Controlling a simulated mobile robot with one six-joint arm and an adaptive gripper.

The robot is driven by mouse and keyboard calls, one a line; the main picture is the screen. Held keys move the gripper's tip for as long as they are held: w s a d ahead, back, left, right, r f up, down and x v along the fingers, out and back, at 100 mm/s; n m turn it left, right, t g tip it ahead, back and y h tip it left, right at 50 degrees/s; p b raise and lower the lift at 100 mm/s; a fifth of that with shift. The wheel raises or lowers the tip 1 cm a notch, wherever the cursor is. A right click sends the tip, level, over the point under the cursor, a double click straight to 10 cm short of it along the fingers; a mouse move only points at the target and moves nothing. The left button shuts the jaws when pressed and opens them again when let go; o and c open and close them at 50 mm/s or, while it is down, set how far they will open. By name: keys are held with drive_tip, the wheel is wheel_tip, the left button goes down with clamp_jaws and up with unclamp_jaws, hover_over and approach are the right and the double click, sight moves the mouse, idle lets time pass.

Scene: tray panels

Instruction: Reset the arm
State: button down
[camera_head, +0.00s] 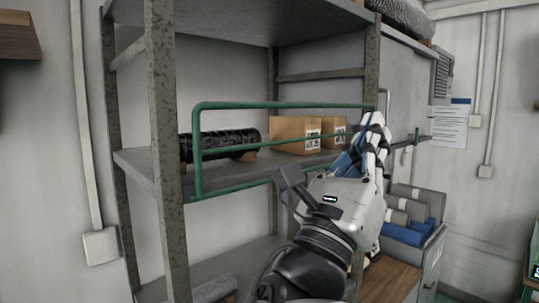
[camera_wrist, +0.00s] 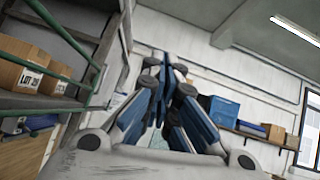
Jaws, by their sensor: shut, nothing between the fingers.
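My gripper (camera_head: 374,124) is raised at the right of the shelf unit, in front of the green rail's right end in the head view. It has white and blue fingers, which point up and away from the head camera. In the wrist view my gripper (camera_wrist: 167,68) shows its blue and dark finger pads drawn together at the tips. It is shut and nothing shows between the fingers. My white and black wrist hides part of the shelf and of what stands behind it.
A metal shelf unit (camera_head: 163,130) has a green rail (camera_head: 290,105) along its middle shelf. Cardboard boxes (camera_head: 290,134) and a black cylinder (camera_head: 222,144) lie there. A wall shelf with a blue bin (camera_wrist: 220,110) shows in the wrist view.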

drive_tip(key=s+d+f+m+g+y+b, duration=0.1)
drive_tip(key=s+d+f+m+g+b, duration=0.15)
drive_tip(key=d+f+m+g, duration=0.75)
drive_tip(key=s+d+f+m+g+y+b, duration=0.1)
drive_tip(key=s+f+m+y, duration=0.15)
drive_tip(key=f, duration=0.45)
drive_tip(key=s+d+f+m+g+y+b, duration=0.1)
drive_tip(key=s+d+f, duration=0.15)
drive_tip(key=f, duration=0.45)
drive_tip(key=s+d+f+m+g+y, duration=0.1)
drive_tip(key=s+f+y, duration=0.15)
drive_tip(key=f, duration=0.45)
drive_tip(key=s+a+f+m+g+y+b, duration=0.1)
drive_tip(key=s+a+f+m+y, duration=0.25)
drive_tip(key=f, duration=0.35)
drive_tip(key=s+a+f+m+g+y+b, duration=0.1)
drive_tip(key=s+a+f+m+y+b, duration=0.1)
drive_tip(key=s+a+f+m, duration=0.3)
drive_tip(key=w+a+f+m+t+y+b, duration=0.1)
drive_tip(key=w+a+f+m+y, duration=0.1)
drive_tip(key=a+f+m+y, duration=0.3)
drive_tip(key=a+m+y, duration=0.1)
drive_tip(key=a, duration=0.2)
drive_tip(key=shift+a+f+b, duration=0.15)
drive_tip(key=shift+f+b, duration=0.15)
drive_tip(key=shift+f, duration=0.1)
